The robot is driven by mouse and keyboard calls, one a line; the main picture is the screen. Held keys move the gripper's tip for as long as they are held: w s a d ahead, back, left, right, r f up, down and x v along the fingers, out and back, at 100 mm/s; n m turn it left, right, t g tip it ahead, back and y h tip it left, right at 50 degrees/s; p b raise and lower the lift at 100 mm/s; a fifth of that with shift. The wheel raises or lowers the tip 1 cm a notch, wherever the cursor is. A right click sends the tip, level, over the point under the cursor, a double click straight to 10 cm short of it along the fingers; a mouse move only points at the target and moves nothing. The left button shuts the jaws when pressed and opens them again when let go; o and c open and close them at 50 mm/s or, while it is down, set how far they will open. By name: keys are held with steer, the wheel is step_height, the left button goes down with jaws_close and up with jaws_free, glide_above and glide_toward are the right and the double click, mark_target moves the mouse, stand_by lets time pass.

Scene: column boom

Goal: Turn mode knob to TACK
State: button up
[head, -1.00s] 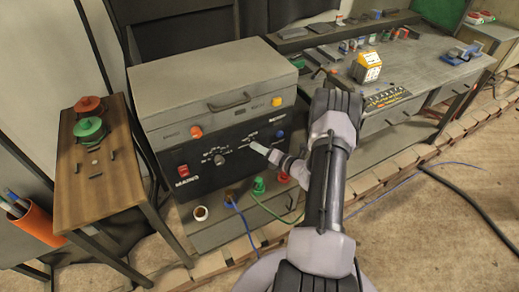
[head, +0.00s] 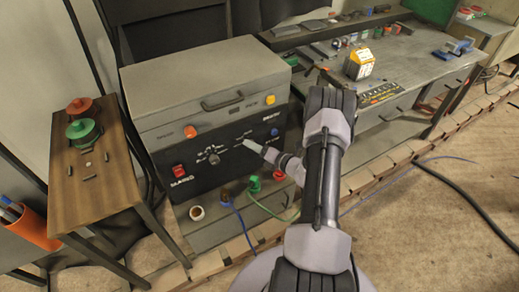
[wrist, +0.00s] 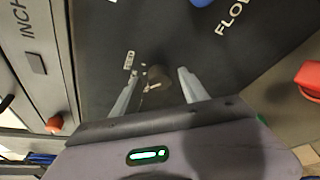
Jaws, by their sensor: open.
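The machine's black front panel (head: 180,160) carries the controls. In the wrist view a small dark knob (wrist: 156,75) with a pale pointer mark sits between my fingers. I take it for the mode knob, but its name is not readable. A small white label (wrist: 129,61) lies just left of it, too blurred to read surely. My gripper (wrist: 158,92) is open, with one finger on each side of the knob and gaps visible. In the head view my gripper (head: 249,146) is at the panel's right half and hides the knob.
Another knob (head: 214,158) sits left of my gripper, with a red switch (head: 179,171) farther left. Green (head: 253,184) and red (head: 279,175) connectors and cables lie below.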

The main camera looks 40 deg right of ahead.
steer(key=p+v, duration=0.4)
steer(key=v, duration=1.3)
steer(key=shift+p, duration=0.3)
steer(key=shift+s, duration=0.1)
